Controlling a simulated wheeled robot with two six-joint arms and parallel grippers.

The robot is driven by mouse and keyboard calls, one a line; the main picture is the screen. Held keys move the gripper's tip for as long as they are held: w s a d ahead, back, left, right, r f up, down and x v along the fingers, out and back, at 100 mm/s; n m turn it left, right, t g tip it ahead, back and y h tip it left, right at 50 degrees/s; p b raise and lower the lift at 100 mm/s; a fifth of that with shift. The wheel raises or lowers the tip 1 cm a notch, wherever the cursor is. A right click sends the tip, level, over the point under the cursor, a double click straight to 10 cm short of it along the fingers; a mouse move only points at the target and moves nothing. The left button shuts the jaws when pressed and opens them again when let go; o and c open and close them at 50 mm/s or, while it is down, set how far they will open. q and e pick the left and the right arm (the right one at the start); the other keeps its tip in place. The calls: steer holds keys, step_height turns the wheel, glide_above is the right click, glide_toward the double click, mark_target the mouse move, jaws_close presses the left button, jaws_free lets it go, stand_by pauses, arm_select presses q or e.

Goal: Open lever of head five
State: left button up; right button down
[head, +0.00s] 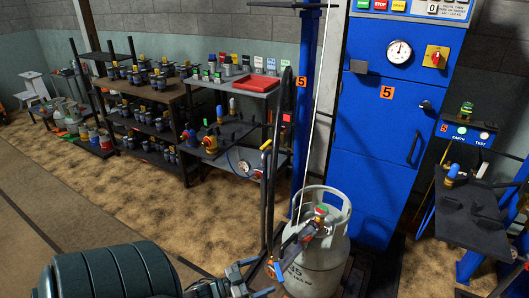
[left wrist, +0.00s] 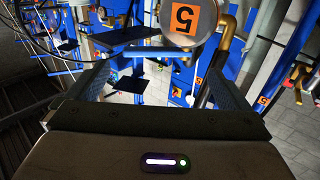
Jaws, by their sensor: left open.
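A grey gas cylinder (head: 322,262) stands below the blue cabinet in the head view. A filling head (head: 299,240) slants from its top valve (head: 320,213) down to the left. A small blue and orange part (head: 277,268) shows at its lower end; I cannot tell for sure whether this is the lever. My left gripper (head: 258,282) is low in the head view, just left of that part, with a gap visible. In the left wrist view its fingers are apart with nothing between them (left wrist: 165,82). My right gripper is not in view.
Shelves of valves (head: 145,110) stand at the left. A dark side table (head: 470,212) is at the right.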

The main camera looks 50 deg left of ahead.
arm_select(q)
steer(key=p+v, duration=0.2)
steer(key=v, duration=0.5)
steer(key=shift+s+d, duration=0.2)
steer(key=shift+d, duration=0.15)
stand_by(0.5)
